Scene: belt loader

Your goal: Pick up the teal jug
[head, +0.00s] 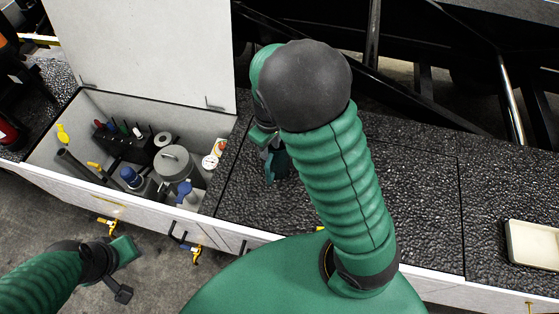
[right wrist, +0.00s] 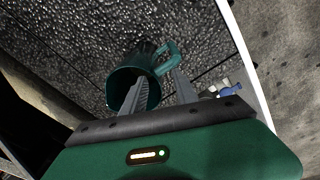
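The teal jug (right wrist: 127,77) is in the right wrist view, with its open mouth turned toward the camera and its handle (right wrist: 173,56) at upper right. In the head view part of the jug (head: 279,166) shows on the black textured deck, beside my arm. My right gripper (right wrist: 168,82) is open, its grey fingers apart. One finger overlaps the jug's mouth and the other lies by the handle; I cannot tell whether they touch it. In the head view my right gripper (head: 264,142) is mostly hidden by my forearm. My left gripper (head: 122,270) hangs at lower left; its fingers are unclear.
An open white bin (head: 222,128) left of the jug holds a grey canister (head: 174,167), bottles and tools. Its raised lid (head: 145,45) stands behind. A cream tray (head: 533,244) lies at far right. Dark loader framework (head: 425,60) runs behind the deck.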

